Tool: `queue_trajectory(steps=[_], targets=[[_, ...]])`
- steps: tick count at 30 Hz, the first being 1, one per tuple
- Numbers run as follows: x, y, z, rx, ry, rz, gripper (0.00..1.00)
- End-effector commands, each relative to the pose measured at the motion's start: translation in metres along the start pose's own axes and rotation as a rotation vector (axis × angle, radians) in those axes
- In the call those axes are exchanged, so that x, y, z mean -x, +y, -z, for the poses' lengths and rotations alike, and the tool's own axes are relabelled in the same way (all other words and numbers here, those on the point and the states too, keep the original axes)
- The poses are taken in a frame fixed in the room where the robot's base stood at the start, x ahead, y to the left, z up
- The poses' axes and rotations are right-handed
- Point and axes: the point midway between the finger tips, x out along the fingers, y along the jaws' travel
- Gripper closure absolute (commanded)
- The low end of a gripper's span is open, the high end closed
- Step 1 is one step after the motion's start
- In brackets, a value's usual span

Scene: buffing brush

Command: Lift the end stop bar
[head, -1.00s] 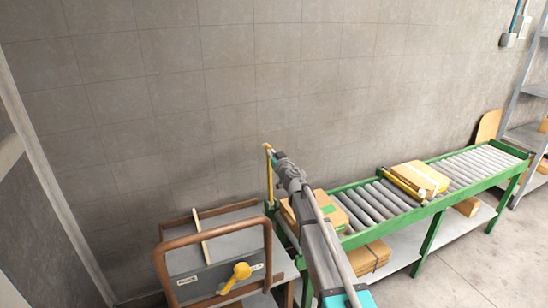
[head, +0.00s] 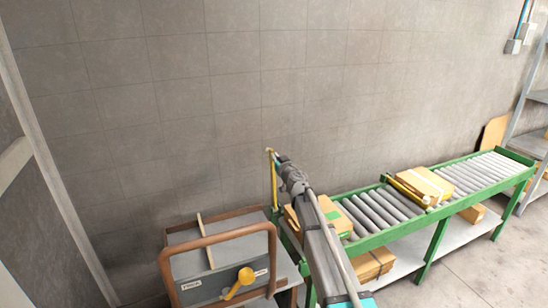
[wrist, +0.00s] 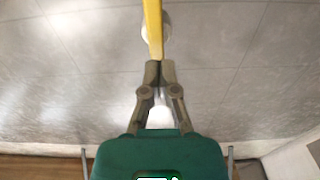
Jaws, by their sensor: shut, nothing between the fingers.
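A yellow bar (head: 273,180), which looks like the end stop bar, stands nearly upright at the near left end of the green roller conveyor (head: 372,240). My gripper (head: 279,158) is at the bar's upper end, against the grey wall. In the wrist view the yellow bar (wrist: 153,25) runs from the top edge down to the fingertips. My gripper (wrist: 159,64) is shut there with nothing between its fingers. I cannot tell whether the fingertips touch the bar. My arm hides part of the conveyor's near end.
A cardboard box (head: 330,214) sits on the near rollers beside my arm. Another box (head: 422,184) lies farther along behind a yellow crossbar (head: 405,188). A brown-framed cabinet (head: 218,240) with a yellow lever (head: 240,283) stands at left. More boxes (head: 372,265) lie on the lower shelf.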

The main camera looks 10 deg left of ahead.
Motion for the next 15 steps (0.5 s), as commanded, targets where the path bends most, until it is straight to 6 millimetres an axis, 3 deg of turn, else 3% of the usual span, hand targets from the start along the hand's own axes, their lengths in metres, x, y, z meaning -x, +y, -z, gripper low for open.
queue_trajectory(steps=[15], targets=[[0.087,0.003,0.017,0.001,0.001,-0.003,1.00]])
